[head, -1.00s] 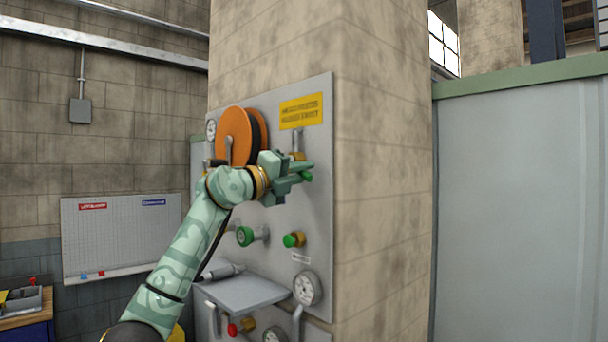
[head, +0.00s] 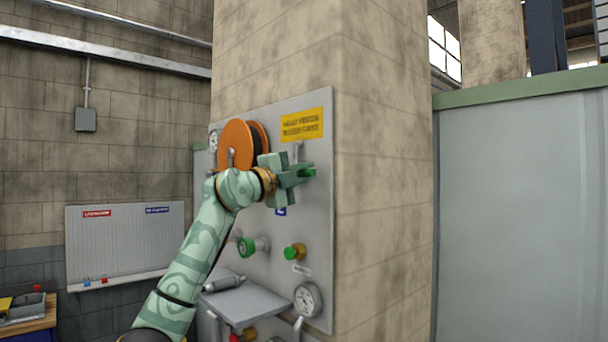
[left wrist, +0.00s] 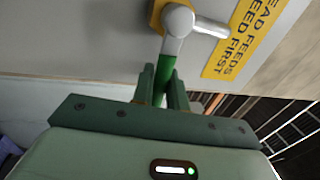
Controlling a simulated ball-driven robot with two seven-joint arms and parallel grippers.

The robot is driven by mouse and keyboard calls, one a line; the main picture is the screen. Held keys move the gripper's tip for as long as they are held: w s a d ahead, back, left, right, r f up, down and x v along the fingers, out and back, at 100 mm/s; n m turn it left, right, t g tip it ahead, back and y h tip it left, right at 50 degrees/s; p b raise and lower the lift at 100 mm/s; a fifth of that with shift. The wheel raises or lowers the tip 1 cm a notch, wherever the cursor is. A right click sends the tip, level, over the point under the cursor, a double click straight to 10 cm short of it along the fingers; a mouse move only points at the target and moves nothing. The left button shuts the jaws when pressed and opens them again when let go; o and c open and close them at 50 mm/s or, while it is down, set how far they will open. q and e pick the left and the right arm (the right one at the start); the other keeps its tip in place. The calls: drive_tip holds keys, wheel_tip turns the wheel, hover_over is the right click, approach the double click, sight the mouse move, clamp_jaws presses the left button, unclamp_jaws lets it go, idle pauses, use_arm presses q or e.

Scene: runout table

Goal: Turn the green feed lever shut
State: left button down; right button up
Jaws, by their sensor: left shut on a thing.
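The green feed lever (left wrist: 168,67) shows in the left wrist view as a pale arm with a green sleeve, running from a rounded hub on a yellow fitting (left wrist: 157,14) into my left gripper (left wrist: 163,78). The two fingers stand on either side of the green sleeve and are shut on it. In the head view my left gripper (head: 304,173) is at the upper right of the grey panel, just below the yellow sign (head: 302,125). The lever's green end (head: 311,171) shows at the fingertips; the fitting is mostly hidden behind the gripper. My right gripper is not in view.
The panel (head: 321,240) also carries an orange reel (head: 235,143), a green-faced valve (head: 246,247), a green knob (head: 290,252), a gauge (head: 307,299) and a grey shelf (head: 247,303). A stone pillar (head: 380,180) rises behind it. Free space lies right of the gripper.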

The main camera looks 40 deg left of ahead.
use_arm(q)
drive_tip(key=c, duration=1.6)
unclamp_jaws()
drive_tip(key=shift+o, duration=0.8)
drive_tip(key=shift+a, duration=0.1)
drive_tip(key=shift+s+f+b, duration=0.2)
drive_tip(key=shift+s+b, duration=0.1)
drive_tip(key=b+v, duration=0.8)
drive_tip(key=v, duration=0.7)
drive_tip(key=shift+s, duration=0.3)
